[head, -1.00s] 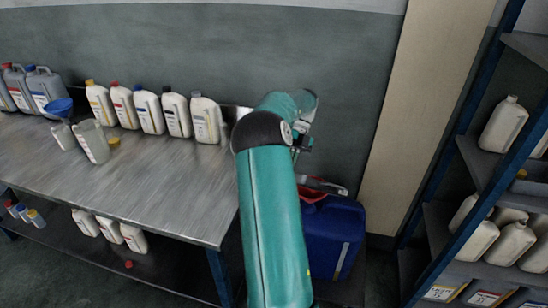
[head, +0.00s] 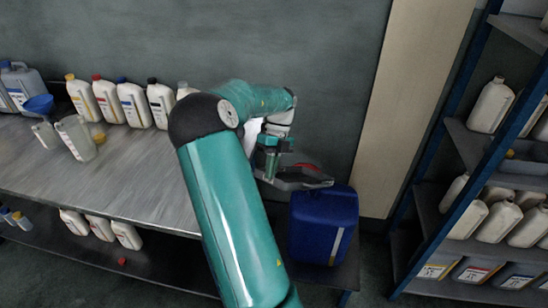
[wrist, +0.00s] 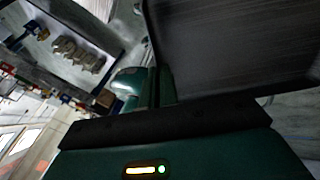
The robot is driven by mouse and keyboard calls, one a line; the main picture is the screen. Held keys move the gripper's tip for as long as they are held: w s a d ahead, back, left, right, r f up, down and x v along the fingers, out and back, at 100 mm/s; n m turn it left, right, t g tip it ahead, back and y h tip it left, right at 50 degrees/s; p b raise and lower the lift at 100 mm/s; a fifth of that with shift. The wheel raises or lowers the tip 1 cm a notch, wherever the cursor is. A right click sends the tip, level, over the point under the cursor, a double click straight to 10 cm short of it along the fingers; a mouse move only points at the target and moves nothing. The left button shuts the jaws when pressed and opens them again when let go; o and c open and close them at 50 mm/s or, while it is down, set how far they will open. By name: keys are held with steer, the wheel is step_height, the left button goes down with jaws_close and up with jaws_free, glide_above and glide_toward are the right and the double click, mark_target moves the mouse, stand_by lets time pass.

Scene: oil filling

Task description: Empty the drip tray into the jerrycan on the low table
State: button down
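The blue jerrycan (head: 322,228) stands on the low table (head: 345,281) at the right end of the workbench. My gripper (head: 270,168) is just above and left of it. The gripper appears shut on the edge of the dark grey drip tray (head: 303,183), which extends right over the jerrycan's top. A red part shows at the tray's far side; I cannot tell what it belongs to. The tray hides the jerrycan's mouth. In the wrist view the tray (wrist: 235,45) is a large dark surface beyond the fingers (wrist: 155,88). I cannot see any oil.
A blue-framed rack (head: 440,160) with bottles stands at right. The back wall is close behind.

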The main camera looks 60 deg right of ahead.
mark_target(269, 184)
steer(key=shift+s+a+f+h, duration=0.25)
steer(key=shift+s+f+h, duration=0.1)
steer(key=shift+s+f, duration=0.1)
steer(key=shift+s+a+f+h, duration=0.25)
steer(key=shift+s+f+h, duration=0.1)
steer(key=shift+s+f, duration=0.1)
steer(key=shift+w+a+f+t+h, duration=0.15)
steer(key=shift+w+a+f+h, duration=0.15)
steer(key=shift+f, duration=0.35)
steer(key=shift+w+a+f+t+h, duration=0.2)
steer(key=shift+a+f+h, duration=0.15)
steer(key=shift+f, duration=0.25)
steer(key=shift+s+a+f+h, duration=0.25)
steer(key=shift+s+f, duration=0.1)
steer(key=shift+f, duration=0.15)
steer(key=shift+s+a+f+h, duration=0.2)
steer(key=shift+s+f, duration=0.1)
steer(key=shift+f, duration=0.2)
step_height(269, 184, down, 5)
steer(key=t+h, duration=0.1)
steer(key=h, duration=0.2)
steer(key=r, duration=0.4)
steer(key=shift+w+a, duration=0.15)
steer(key=shift+a, duration=0.2)
